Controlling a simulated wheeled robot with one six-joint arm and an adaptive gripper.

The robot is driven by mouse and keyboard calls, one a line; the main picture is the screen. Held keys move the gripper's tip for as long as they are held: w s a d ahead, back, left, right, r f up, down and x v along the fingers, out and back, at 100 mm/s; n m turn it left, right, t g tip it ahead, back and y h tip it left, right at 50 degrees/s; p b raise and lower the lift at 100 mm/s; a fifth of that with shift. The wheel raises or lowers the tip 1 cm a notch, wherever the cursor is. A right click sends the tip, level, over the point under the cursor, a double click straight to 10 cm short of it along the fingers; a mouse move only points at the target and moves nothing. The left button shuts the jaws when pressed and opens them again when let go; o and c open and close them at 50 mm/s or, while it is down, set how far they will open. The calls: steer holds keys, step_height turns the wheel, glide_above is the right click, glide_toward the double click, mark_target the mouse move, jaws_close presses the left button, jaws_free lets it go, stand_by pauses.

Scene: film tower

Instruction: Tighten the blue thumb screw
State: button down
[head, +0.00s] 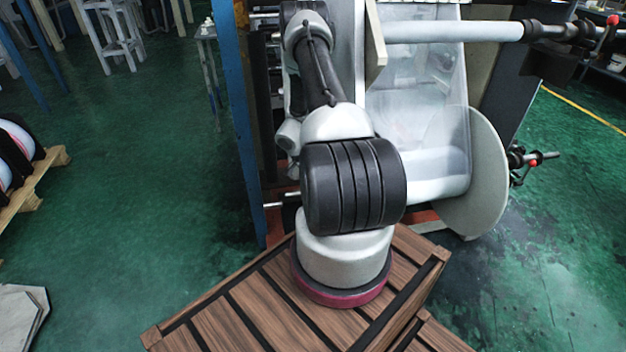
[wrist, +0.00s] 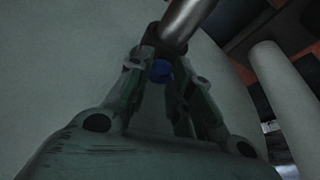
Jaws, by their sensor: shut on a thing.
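The blue thumb screw (wrist: 159,71) shows in the middle of the wrist view, below the end of a grey metal shaft (wrist: 187,22). My gripper (wrist: 163,66) is around it, its two fingers closed in on the screw from left and right. The fingertips partly cover the screw and the dark part behind it. In the head view my own arm hides the screw and my gripper.
In the head view a large pale disc (head: 482,175) and a film web (head: 425,85) stand behind my arm. A blue upright post (head: 243,120) is to the left. A white roller (head: 450,31) runs across the top.

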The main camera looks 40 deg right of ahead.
steer(key=shift+w+m, duration=0.1)
steer(key=shift+m, duration=0.2)
steer(key=c, duration=1.5)
jaws_free()
steer(key=v, duration=0.7)
steer(key=shift+r, duration=0.25)
steer(key=shift+w, duration=0.1)
steer(key=shift+c, duration=0.2)
